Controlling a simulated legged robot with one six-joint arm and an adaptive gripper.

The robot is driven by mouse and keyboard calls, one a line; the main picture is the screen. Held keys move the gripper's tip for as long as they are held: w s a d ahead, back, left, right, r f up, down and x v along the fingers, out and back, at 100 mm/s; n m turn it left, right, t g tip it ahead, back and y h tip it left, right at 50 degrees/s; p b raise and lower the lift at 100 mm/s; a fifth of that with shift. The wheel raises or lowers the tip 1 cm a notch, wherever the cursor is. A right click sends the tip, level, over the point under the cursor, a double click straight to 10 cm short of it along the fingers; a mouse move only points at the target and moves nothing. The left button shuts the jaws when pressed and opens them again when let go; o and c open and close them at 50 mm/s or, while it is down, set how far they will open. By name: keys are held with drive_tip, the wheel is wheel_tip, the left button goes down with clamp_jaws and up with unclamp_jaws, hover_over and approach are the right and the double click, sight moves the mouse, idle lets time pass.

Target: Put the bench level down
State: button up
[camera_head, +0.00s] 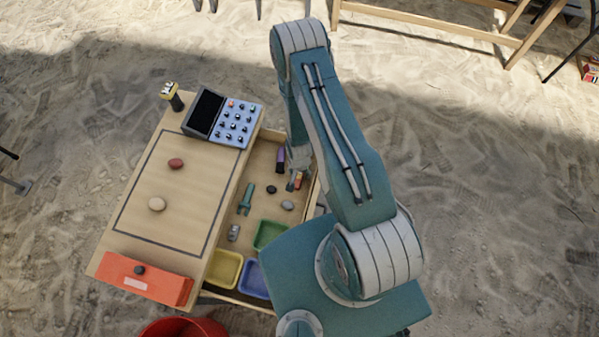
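A small orange and yellow piece (298,180), which may be the bench level, shows right at the tips of my gripper (294,182). My gripper points down at the right side of the open wooden drawer (262,165). The fingers are tiny and partly hidden by my arm, so I cannot tell whether they are closed on the piece or whether it touches the drawer floor.
The drawer also holds a purple item (281,158), a teal tool (245,198), stones and green (256,247), yellow (211,268) and blue (244,285) trays. The bench (200,190) carries a keypad device (235,122), stones and an orange box (150,288).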

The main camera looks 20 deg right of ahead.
drive_tip(key=shift+r, duration=0.1)
wheel_tip(320, 180, up, 12)
wheel_tip(320, 180, up, 36)
drive_tip(key=n+t, duration=0.4)
drive_tip(key=n, duration=0.1)
hover_over(299, 174)
drive_tip(key=s, duration=0.2)
drive_tip(key=s+a+r+n+t, duration=0.1)
drive_tip(key=s+r+n, duration=0.1)
drive_tip(key=s+r, duration=0.7)
drive_tip(key=shift+s+a+r+t, duration=0.25)
drive_tip(key=shift+s+r+t, duration=0.05)
drive_tip(key=shift+s, duration=0.65)
